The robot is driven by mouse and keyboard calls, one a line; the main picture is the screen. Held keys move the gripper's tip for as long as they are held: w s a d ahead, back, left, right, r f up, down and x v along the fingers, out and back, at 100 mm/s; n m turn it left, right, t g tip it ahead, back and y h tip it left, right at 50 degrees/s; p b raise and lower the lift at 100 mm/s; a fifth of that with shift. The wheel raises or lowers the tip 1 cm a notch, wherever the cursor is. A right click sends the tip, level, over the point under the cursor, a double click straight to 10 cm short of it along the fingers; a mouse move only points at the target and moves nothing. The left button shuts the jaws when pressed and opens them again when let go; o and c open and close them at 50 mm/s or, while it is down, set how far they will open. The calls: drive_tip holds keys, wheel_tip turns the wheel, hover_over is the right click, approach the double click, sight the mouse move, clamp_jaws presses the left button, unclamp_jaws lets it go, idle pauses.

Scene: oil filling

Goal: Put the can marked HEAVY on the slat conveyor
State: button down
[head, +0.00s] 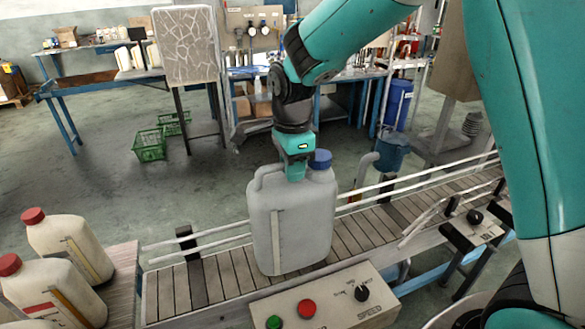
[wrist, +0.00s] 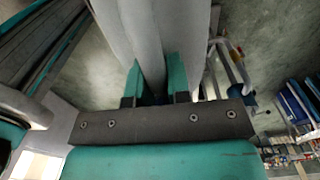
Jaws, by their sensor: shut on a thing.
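A grey can (head: 290,228) with a blue cap (head: 320,158) is upright at the slat conveyor (head: 220,275). I cannot tell whether its base rests on the slats or hangs just above them. No HEAVY marking is readable on the side I see; a pale level strip runs down it. My gripper (head: 296,172) points down and is shut on the can's top handle. In the wrist view, the teal fingers of my gripper (wrist: 156,85) sit on both sides of the grey handle (wrist: 148,40).
Two cream cans with red caps (head: 70,248) (head: 45,290) stand at the lower left, beside the conveyor's end. A control box (head: 330,300) with green and red buttons and a speed knob is in front. White guide rails (head: 375,188) run along the conveyor's far side. Slats to the right are clear.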

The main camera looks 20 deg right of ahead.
drive_tip(key=shift+f, duration=0.7)
drive_tip(key=c, duration=1.1)
unclamp_jaws()
drive_tip(key=shift+f, duration=0.1)
wheel_tip(320, 180, up, 12)
drive_tip(key=b, duration=0.2)
drive_tip(key=shift+b, duration=0.3)
drive_tip(key=s+a+f+n+y, duration=0.1)
drive_tip(key=s+n, duration=0.7)
drive_tip(key=s+a+f+n+y, duration=0.1)
drive_tip(key=s+a+n, duration=0.1)
drive_tip(key=s+n, duration=0.6)
drive_tip(key=s+a+f+n+y, duration=0.1)
drive_tip(key=s+f+n+y, duration=0.1)
drive_tip(key=s+n, duration=0.6)
drive_tip(key=shift+s+a+n, duration=0.3)
drive_tip(key=shift+s+n, duration=0.1)
drive_tip(key=shift+n, duration=0.2)
